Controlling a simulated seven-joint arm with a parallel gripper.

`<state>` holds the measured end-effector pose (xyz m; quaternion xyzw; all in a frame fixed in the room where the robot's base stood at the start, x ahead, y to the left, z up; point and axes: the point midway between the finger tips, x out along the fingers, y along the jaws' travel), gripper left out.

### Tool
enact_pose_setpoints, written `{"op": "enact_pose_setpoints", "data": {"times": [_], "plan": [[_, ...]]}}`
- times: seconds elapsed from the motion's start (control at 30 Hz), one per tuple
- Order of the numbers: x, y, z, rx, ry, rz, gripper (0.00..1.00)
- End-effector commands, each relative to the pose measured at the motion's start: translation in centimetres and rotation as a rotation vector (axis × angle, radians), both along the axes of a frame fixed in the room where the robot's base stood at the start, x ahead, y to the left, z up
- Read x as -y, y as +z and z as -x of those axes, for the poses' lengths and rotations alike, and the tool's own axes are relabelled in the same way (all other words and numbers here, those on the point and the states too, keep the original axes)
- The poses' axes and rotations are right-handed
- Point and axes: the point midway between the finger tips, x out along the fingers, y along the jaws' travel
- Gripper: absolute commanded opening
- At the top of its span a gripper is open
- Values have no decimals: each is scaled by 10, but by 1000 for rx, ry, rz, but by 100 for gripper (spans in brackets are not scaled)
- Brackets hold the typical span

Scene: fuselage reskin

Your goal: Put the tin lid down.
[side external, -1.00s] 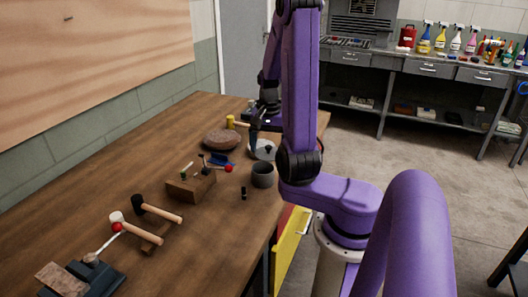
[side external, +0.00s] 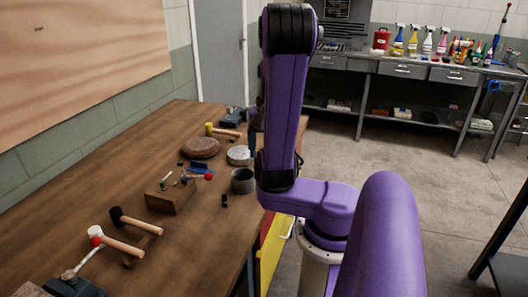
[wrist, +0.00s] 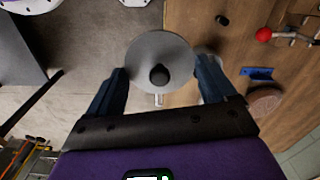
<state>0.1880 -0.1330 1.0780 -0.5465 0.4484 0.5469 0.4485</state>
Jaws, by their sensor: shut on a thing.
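The tin lid (wrist: 150,50) is a grey disc with a dark knob in its middle. In the wrist view it sits between the two blue fingers of my gripper (wrist: 161,68), which is shut on it. The lid overlaps the table's edge in that view, with floor showing on the left. A pale round tin (side external: 239,155) stands on the table close to my gripper.
A brown round pad (side external: 200,148), a wooden block (side external: 171,195) and mallets (side external: 127,238) lie on the wooden table (side external: 190,255). Bare wood shows between them.

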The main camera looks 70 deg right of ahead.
Motion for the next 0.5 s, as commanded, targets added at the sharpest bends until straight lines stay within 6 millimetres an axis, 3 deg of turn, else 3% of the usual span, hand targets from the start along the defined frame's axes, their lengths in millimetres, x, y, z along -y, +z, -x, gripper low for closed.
{"op": "enact_pose_setpoints", "data": {"times": [0.5], "plan": [[64,-42,-13,-2,0,-5,56]]}}
